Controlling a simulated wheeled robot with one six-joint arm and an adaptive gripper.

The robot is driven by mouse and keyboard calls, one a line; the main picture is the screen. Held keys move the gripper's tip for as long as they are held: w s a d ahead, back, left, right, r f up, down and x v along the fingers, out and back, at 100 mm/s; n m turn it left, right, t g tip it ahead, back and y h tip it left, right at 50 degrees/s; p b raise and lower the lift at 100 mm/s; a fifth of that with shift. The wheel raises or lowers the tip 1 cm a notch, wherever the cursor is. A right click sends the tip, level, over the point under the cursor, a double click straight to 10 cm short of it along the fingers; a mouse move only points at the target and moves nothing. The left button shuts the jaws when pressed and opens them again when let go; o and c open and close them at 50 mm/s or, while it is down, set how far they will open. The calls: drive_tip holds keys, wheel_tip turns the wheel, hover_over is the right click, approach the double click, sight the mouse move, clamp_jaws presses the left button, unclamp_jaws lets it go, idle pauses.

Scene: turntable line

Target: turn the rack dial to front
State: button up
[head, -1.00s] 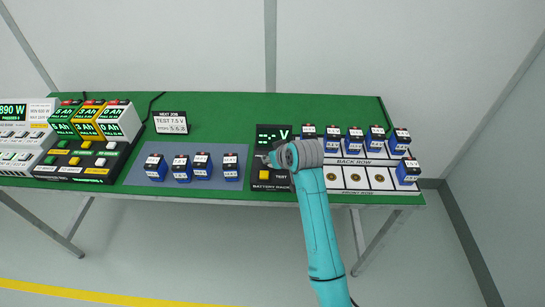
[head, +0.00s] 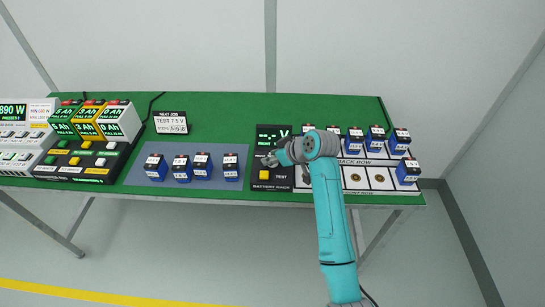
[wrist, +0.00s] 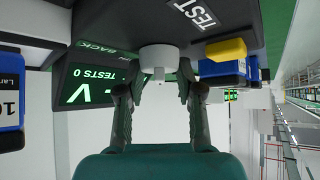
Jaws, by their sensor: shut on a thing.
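The rack dial (wrist: 157,62) is a pale round knob on the dark battery rack panel (head: 262,187). In the wrist view it sits between the two fingers of my gripper (wrist: 159,82), which is shut on it. In the head view my gripper (head: 269,158) reaches the panel from the right and covers the dial. The panel's display (wrist: 92,85) shows green dashes, a V and "TESTS 0". A "BACK" label stands near the dial in the wrist view. The dial's pointer direction cannot be told.
A yellow TEST button (head: 264,175) sits just in front of the dial. Blue batteries (head: 202,165) stand on the grey mat (head: 215,153) to the left. More batteries (head: 376,138) stand in the rack (head: 380,162) on the right, partly behind my arm.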

drive_tip(key=shift+f, duration=0.15)
drive_tip(key=o, duration=1.2)
drive_tip(key=shift+d, duration=0.1)
drive_tip(key=shift+s+d+r, duration=0.1)
drive_tip(key=shift+s+r, duration=0.05)
drive_tip(key=shift+r, duration=0.15)
drive_tip(key=v, duration=1.1)
drive_tip(key=shift+s+d+r, duration=0.1)
drive_tip(key=shift+d, duration=0.05)
